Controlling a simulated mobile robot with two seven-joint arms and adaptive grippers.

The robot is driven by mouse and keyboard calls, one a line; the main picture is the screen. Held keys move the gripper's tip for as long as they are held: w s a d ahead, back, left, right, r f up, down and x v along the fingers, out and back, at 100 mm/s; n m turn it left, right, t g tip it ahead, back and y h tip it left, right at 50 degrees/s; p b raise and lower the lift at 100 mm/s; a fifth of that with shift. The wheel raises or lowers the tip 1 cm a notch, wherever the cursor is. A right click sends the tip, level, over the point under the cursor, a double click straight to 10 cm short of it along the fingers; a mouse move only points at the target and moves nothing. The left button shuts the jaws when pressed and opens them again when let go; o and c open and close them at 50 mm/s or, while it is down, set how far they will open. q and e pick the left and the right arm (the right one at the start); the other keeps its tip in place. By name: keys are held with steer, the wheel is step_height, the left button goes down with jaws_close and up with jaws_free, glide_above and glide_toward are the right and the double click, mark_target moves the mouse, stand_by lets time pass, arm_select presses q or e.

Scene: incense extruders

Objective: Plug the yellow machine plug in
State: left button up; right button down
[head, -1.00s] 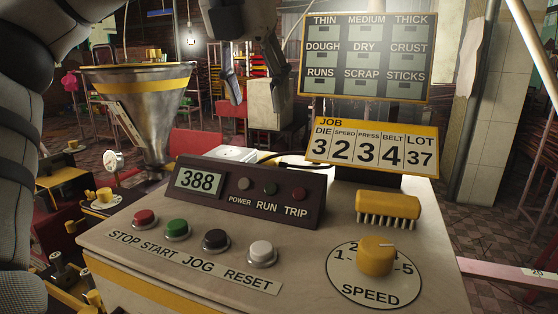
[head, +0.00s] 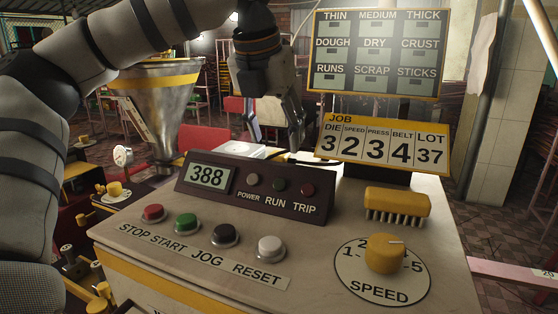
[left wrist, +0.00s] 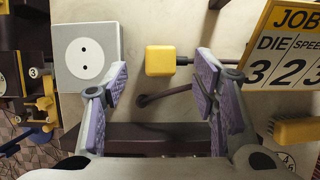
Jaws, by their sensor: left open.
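The yellow plug (left wrist: 160,60) lies on the beige machine top in the left wrist view, with its dark cable running off to the right. A grey box with a round white two-hole socket (left wrist: 84,58) is to its left, separated from it by a gap. The box's top edge also shows behind the display panel in the head view (head: 240,151). My left gripper (head: 275,140) is open above the back of the machine. My right gripper is not in view.
The dark display panel (head: 250,188) stands in front of the plug area. The job sign (head: 382,142) is at the right, with a yellow brush (head: 397,203) and speed knob (head: 385,253) before it. A steel hopper (head: 158,105) stands at the left.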

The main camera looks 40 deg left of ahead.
mark_target(279, 153)
arm_select(q)
steer(key=x, duration=0.4)
steer(key=shift+s+d, duration=0.1)
steer(key=c, duration=1.2)
steer(key=shift+o, duration=0.2)
steer(key=shift+r, duration=0.15)
